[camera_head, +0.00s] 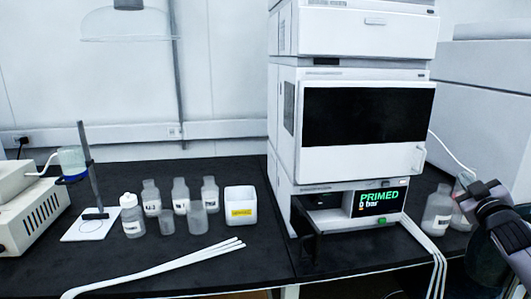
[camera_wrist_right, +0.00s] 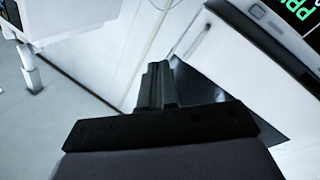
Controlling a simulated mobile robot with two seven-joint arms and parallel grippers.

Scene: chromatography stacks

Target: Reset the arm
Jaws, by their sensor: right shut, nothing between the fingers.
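My right arm comes in from the right edge in the head view, and its gripper (camera_head: 464,187) is near the bottles at the right end of the bench, in front of the bench's right part. In the right wrist view the gripper's dark fingers (camera_wrist_right: 157,85) are together with nothing between them. Behind them show a white panel and a dark surface. My left gripper is not in view.
The white chromatography stack (camera_head: 350,160) stands on the black bench (camera_head: 200,270); its display reads PRIMED. Bottles, beakers and a white box (camera_head: 240,210) stand left of it. White tubes (camera_head: 160,268) lie in front. A clear bottle (camera_head: 437,212) stands right of the stack.

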